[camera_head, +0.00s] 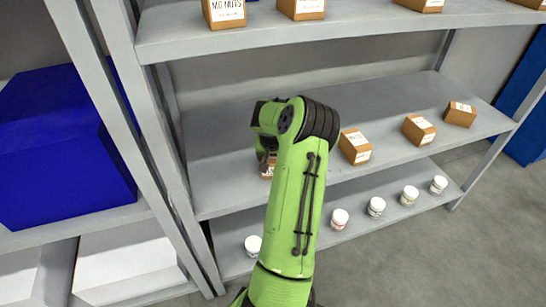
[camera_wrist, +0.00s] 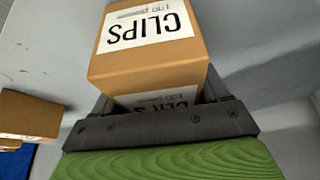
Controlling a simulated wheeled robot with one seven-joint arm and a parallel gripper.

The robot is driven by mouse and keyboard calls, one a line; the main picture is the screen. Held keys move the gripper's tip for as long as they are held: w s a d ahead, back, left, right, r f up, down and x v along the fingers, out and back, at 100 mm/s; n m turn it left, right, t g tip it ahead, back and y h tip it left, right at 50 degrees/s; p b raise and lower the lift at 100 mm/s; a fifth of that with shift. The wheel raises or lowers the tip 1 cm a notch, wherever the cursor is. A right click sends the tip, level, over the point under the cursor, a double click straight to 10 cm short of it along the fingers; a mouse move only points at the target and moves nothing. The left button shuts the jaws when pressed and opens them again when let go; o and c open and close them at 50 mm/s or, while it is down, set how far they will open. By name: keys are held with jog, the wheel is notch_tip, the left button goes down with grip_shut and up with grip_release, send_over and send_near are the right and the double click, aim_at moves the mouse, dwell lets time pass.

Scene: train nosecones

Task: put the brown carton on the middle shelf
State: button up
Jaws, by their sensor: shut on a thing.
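A brown carton with a white label reading CLIPS (camera_wrist: 148,62) is between the fingers of my gripper (camera_wrist: 155,110) in the wrist view. My gripper is shut on it. In the head view my green arm reaches to the middle shelf (camera_head: 225,150), and a small part of the held carton (camera_head: 268,170) shows beside the wrist at the left part of that shelf. Most of the carton is hidden by my arm there. I cannot tell whether the carton touches the shelf surface.
Several brown cartons stand on the middle shelf to the right, the nearest (camera_head: 355,146) just right of my arm. White jars (camera_head: 340,218) line the lower shelf. Cartons (camera_head: 224,12) sit on the upper shelf (camera_head: 330,38). A grey upright (camera_head: 150,130) and a blue box (camera_head: 62,145) are left.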

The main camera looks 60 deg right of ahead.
jog(key=shift+f, duration=0.2)
jog(key=o, duration=1.1)
jog(key=p+v, duration=0.3)
jog(key=v, duration=0.9)
jog(key=shift+r, duration=0.25)
jog(key=w+a+r+n+t, duration=0.15)
jog(key=a+r, duration=0.25)
jog(key=a, duration=0.4)
jog(key=w+a+r+n, duration=0.3)
jog(key=a+r, duration=0.1)
jog(key=a, duration=0.5)
jog(key=w+a+r+n, duration=0.3)
jog(key=a+r, duration=0.1)
jog(key=a, duration=0.4)
jog(key=s+a+n+y, duration=0.1)
jog(key=s+a+n, duration=0.1)
jog(key=s+a, duration=0.2)
jog(key=s+a+n+t+y, duration=0.1)
jog(key=s+a, duration=0.3)
jog(key=a, duration=0.4)
jog(key=s+a+r+n+t+y, duration=0.1)
jog(key=s+a+n+y, duration=0.1)
jog(key=a, duration=0.4)
jog(key=shift+s+a+r+n, duration=0.15)
jog(key=shift+s+n, duration=0.15)
jog(key=shift+s, duration=0.35)
jog(key=shift+s+a+f+n, duration=0.1)
jog(key=shift+s+n, duration=0.15)
jog(key=shift+s, duration=0.4)
